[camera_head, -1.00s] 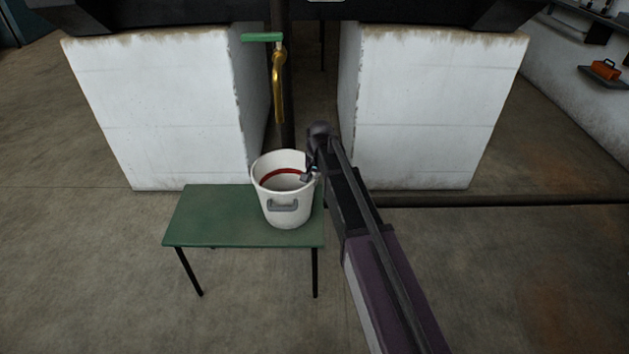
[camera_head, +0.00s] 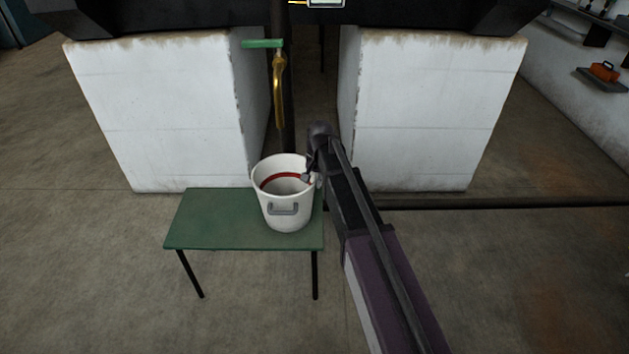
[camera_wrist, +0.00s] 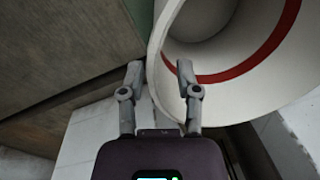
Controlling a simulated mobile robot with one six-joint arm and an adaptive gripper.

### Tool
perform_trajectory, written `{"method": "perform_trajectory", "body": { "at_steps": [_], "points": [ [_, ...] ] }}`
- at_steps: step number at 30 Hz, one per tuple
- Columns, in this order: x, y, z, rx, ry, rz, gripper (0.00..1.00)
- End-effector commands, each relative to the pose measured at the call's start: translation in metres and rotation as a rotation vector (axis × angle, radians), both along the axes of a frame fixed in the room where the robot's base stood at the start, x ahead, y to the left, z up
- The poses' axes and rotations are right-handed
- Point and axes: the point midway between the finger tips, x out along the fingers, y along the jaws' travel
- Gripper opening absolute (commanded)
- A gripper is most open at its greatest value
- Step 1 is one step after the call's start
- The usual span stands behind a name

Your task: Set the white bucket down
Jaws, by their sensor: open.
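The white bucket (camera_head: 287,212) stands upright on the right part of the green table (camera_head: 215,220). It has a grey handle on its front and a red band inside. My gripper (camera_head: 311,178) is at the bucket's right rim. In the wrist view, my gripper (camera_wrist: 160,72) is open, with one finger on each side of the rim of the white bucket (camera_wrist: 165,40). The right finger is inside the bucket and the left finger outside. A gap shows between the left finger and the wall. The bucket's underside is hidden.
A brass tap (camera_head: 279,90) with a green handle is above and behind the bucket. White blocks stand at left (camera_head: 165,115) and right (camera_head: 430,115) behind the table. The table's left part is clear. An orange object (camera_head: 604,72) sits on a shelf at far right.

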Motion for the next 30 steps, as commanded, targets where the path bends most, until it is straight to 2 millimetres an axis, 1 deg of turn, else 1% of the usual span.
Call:
{"method": "perform_trajectory", "body": {
  "at_steps": [1,3,30],
  "points": [
    [0.0,-0.001,0.008,0.0,0.0,0.0,0.43],
    [-0.001,-0.001,0.014,0.0,0.0,0.0,0.43],
    [-0.004,-0.011,0.09,0.0,0.0,0.0,0.43]
  ]
}}
